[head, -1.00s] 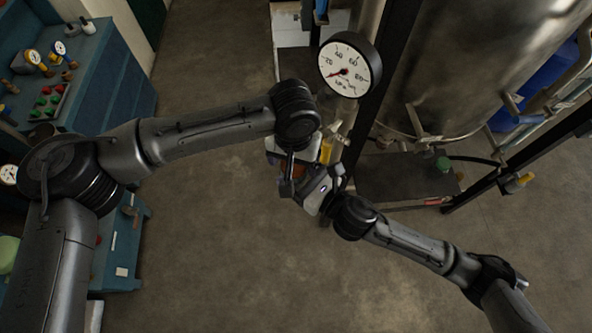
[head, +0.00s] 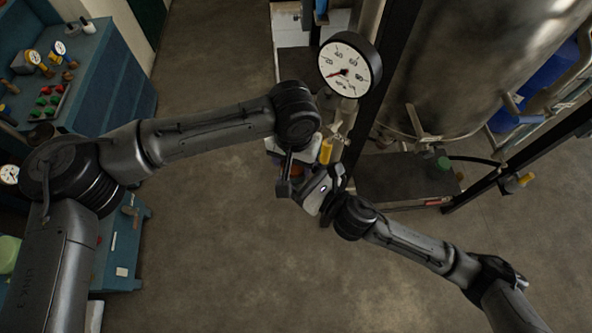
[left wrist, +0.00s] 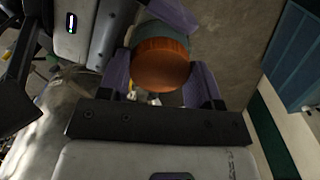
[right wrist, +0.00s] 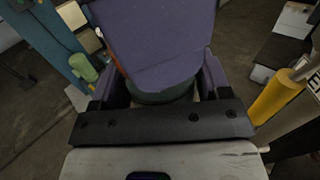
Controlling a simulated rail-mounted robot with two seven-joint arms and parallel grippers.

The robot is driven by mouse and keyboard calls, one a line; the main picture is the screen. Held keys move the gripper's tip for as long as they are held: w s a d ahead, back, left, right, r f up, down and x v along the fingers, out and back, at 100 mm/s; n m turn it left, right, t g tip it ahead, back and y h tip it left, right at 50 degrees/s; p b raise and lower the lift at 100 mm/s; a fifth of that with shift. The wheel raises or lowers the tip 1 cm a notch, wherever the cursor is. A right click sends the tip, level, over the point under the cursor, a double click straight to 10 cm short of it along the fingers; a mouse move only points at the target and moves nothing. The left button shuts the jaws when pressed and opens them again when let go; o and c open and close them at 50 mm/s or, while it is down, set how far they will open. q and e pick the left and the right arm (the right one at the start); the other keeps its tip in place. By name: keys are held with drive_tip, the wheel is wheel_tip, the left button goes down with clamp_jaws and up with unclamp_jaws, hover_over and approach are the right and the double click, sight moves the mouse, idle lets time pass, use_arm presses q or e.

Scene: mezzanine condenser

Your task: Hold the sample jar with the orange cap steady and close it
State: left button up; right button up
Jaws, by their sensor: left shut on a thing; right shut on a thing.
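The sample jar shows in the left wrist view as a grey-green body (left wrist: 166,38) with the orange cap (left wrist: 163,66) against it, facing that camera. My left gripper (left wrist: 162,84) is shut on the cap, one purple finger on each side. My right gripper (right wrist: 165,88) is shut on the jar's body (right wrist: 165,96). A large purple finger of the left gripper hides most of the jar in the right wrist view; only a sliver of orange shows. Both grippers meet below the gauge in the head view, where the arms mostly hide the jar. I cannot tell how tightly the cap sits.
A round pressure gauge (head: 349,66) stands just beyond the grippers, beside a large metal tank (head: 455,70). A yellow cylinder (right wrist: 275,97) is close to the right gripper's right side. A blue workbench (head: 112,75) stands at left. Open floor lies in front.

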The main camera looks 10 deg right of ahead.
use_arm(q)
drive_tip(key=m, duration=0.4)
drive_tip(key=shift+m, duration=0.3)
drive_tip(key=o, duration=1.1)
wheel_tip(320, 180, up, 12)
